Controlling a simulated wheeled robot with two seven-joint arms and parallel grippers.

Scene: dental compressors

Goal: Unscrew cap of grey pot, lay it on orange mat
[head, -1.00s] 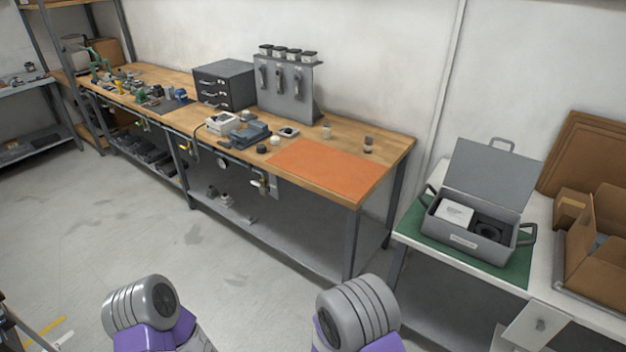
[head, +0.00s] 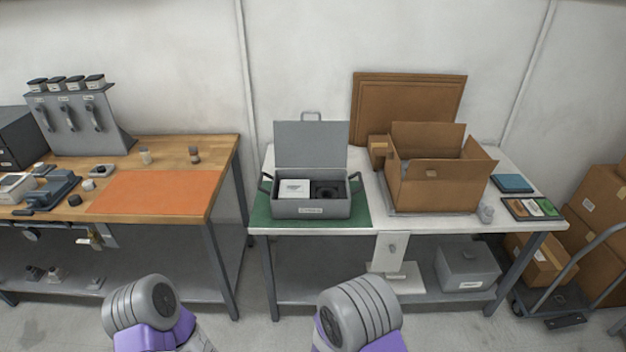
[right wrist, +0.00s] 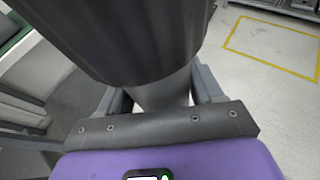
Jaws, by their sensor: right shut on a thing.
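The orange mat (head: 160,192) lies flat and bare on the wooden bench at left in the head view. Two small pots, a pale one (head: 145,156) and a greyish-brown one (head: 194,154), stand behind it; they are too small to make out their caps. In the right wrist view my right gripper (right wrist: 163,92) is shut on a grey thing (right wrist: 130,40), dark and rounded, which fills the top of the view. I cannot tell whether this is the grey pot or its cap. My left gripper is out of view.
A white table at centre right holds an open grey case (head: 311,207) on a green mat (head: 262,211) and an open cardboard box (head: 430,190). A gap separates it from the bench. A hand truck (head: 570,290) stands at far right.

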